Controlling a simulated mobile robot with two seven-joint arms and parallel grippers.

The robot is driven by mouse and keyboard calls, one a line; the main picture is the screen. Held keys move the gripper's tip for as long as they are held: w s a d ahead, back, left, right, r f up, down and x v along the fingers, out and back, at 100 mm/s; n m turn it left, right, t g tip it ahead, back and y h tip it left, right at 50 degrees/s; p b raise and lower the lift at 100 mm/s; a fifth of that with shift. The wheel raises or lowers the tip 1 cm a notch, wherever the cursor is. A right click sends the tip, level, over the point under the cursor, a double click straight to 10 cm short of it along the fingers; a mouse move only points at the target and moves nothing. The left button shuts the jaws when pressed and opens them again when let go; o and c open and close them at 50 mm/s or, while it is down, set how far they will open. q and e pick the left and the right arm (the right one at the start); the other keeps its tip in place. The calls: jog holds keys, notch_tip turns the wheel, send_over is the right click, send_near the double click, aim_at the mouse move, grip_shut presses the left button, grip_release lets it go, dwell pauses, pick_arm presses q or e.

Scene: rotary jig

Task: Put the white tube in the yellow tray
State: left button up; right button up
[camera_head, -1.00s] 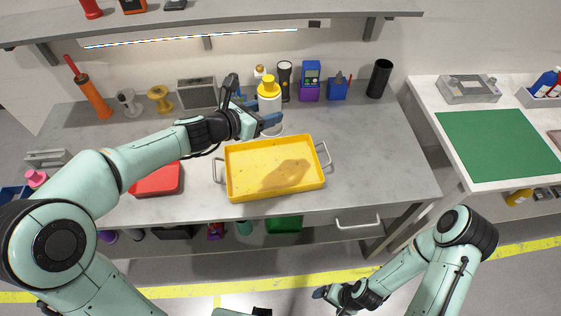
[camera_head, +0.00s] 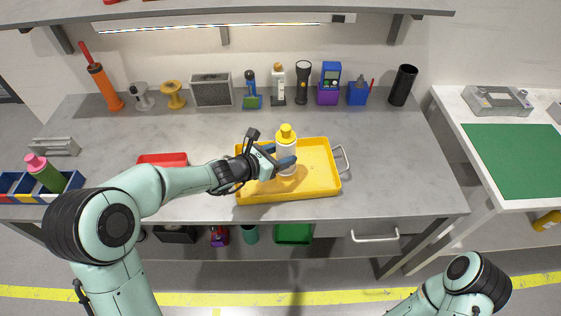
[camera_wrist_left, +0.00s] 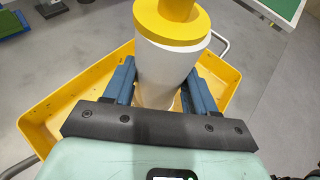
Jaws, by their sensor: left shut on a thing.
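The white tube (camera_head: 288,147) with a yellow cap stands upright over the yellow tray (camera_head: 322,176). My left gripper (camera_head: 280,157) is shut on the tube's lower body. In the left wrist view the white tube (camera_wrist_left: 165,65) sits between the two blue fingers, with the yellow tray (camera_wrist_left: 225,72) around and below it. The tube's bottom end is partly hidden, and I cannot tell whether it touches the tray floor. My right gripper is out of view; only part of the right arm shows at the bottom right.
A red tray (camera_head: 163,159) lies left of the yellow tray, partly behind my left arm. A row of items, including a flashlight (camera_head: 303,82) and a black cup (camera_head: 403,85), stands along the back of the grey table (camera_head: 400,160). The table is clear to the right.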

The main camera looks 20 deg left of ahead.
pick_arm(q)
jog(key=shift+f, duration=1)
jog(key=shift+f, duration=0.1)
jog(key=shift+f+b, duration=0.15)
jog(key=shift+b, duration=0.2)
jog(key=o, duration=1.2)
jog(key=shift+c, duration=0.2)
jog(key=shift+s+a+r+p, duration=0.15)
jog(key=shift+r+p, duration=0.15)
jog(key=shift+r, duration=0.05)
jog(key=v, duration=1.1)
jog(key=shift+s+a+p, duration=0.2)
jog(key=shift+s+p, duration=0.1)
